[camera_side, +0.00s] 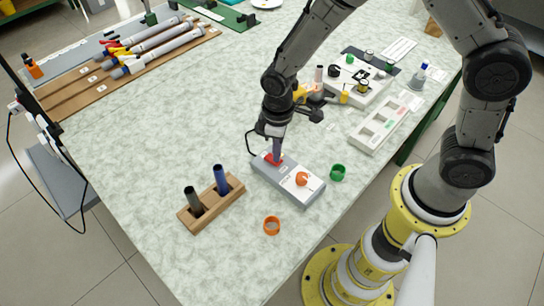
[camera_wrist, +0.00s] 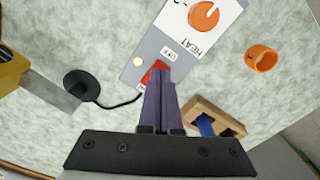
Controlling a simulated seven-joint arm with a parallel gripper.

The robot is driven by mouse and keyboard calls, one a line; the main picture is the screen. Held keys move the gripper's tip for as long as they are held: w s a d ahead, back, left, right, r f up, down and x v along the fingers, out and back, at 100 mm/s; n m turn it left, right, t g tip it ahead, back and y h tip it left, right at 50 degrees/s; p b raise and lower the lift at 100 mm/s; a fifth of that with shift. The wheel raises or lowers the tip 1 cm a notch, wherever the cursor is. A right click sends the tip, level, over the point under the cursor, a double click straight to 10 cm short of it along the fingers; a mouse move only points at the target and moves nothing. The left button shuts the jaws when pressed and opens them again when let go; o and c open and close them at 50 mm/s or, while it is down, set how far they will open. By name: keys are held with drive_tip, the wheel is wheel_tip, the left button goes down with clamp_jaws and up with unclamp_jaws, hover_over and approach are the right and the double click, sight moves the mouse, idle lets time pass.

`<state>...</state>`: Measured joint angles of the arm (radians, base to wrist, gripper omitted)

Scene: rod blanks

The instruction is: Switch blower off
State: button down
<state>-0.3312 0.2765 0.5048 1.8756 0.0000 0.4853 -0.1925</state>
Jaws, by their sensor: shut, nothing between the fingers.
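The grey control box (camera_side: 284,184) lies on the table near its front edge, with an orange knob (camera_side: 302,178) and a red rocker switch (camera_side: 268,158). The wrist view shows the knob (camera_wrist: 203,14) marked HEAT, the red switch (camera_wrist: 152,71) beside an OFF label, and a small pale round spot (camera_wrist: 138,62). My gripper (camera_side: 275,156) is shut and empty, pointing down at the switch. Its fingertips (camera_wrist: 159,74) overlap the red switch and hide part of it. I cannot tell whether they touch it or which way the rocker is tilted.
A wooden block (camera_side: 210,208) holding a dark and a blue rod stands left of the box. An orange ring (camera_side: 271,225) and a green ring (camera_side: 338,172) lie nearby. A yellow tool (camera_side: 300,92) and a white tray (camera_side: 380,124) are behind. A black cable (camera_wrist: 110,103) runs to the box.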

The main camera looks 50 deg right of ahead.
drive_tip(key=shift+f, duration=0.55)
idle(0.4)
drive_tip(key=shift+r, duration=3.5)
